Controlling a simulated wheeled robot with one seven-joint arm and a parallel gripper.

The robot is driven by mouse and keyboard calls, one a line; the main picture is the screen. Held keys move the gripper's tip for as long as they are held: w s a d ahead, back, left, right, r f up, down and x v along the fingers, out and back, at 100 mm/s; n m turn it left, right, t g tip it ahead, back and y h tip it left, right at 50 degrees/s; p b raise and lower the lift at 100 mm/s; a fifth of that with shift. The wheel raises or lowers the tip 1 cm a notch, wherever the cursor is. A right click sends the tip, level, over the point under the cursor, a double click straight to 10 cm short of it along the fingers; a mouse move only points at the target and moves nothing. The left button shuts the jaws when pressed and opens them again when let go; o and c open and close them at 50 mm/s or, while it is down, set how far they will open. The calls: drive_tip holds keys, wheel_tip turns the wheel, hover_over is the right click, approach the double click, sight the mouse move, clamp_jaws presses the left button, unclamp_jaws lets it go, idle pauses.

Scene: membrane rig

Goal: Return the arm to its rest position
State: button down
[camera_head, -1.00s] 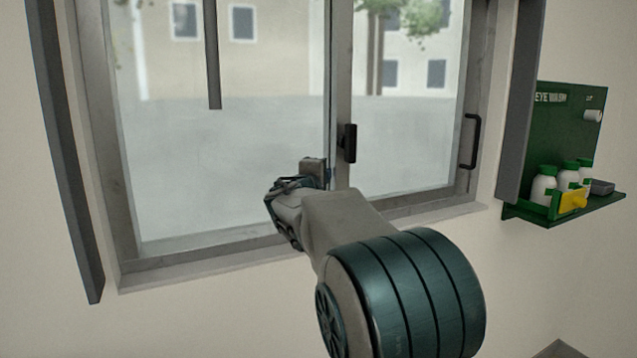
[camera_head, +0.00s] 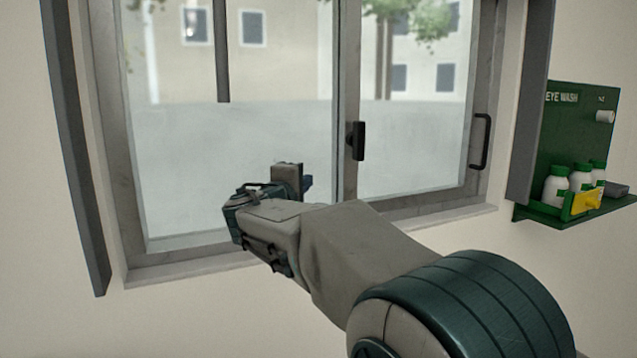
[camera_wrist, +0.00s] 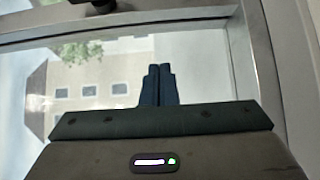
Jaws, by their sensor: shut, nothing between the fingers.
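My gripper (camera_head: 306,184) is in front of the window, left of the middle frame post in the head view. In the wrist view its two dark fingers (camera_wrist: 158,86) are together, shut with nothing between them. My arm reaches in from the lower right of the head view and bends toward the gripper. The gripper appears apart from the window handle (camera_head: 357,141), which is to its upper right.
The sliding window (camera_head: 346,100) has a second handle (camera_head: 481,141) on its right frame. A sill (camera_head: 190,270) runs below it. A green eye wash station (camera_head: 577,130) with bottles (camera_head: 556,184) hangs on the right wall. The wall below the sill is bare.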

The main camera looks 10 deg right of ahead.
drive_tip(key=s+d+f+m+g+y+p, duration=0.1)
drive_tip(key=s+d+f+m+g+p, duration=0.15)
drive_tip(key=s+d+f+g, duration=0.4)
drive_tip(key=s+d+f+m+g+y+p, duration=0.1)
drive_tip(key=s+f+m+y+p, duration=0.2)
drive_tip(key=s, duration=0.6)
drive_tip(key=s+a+f+m+g+y+p, duration=0.2)
drive_tip(key=s+a+f+m+y, duration=0.1)
drive_tip(key=s, duration=0.6)
drive_tip(key=s+a+f+m+g+y+p, duration=0.2)
drive_tip(key=s+f, duration=0.4)
drive_tip(key=s, duration=0.3)
drive_tip(key=shift+a+f+m+g+y+p, duration=0.3)
drive_tip(key=shift+a+m+g+y+p, duration=0.05)
drive_tip(key=shift+a+m+y+p, duration=0.15)
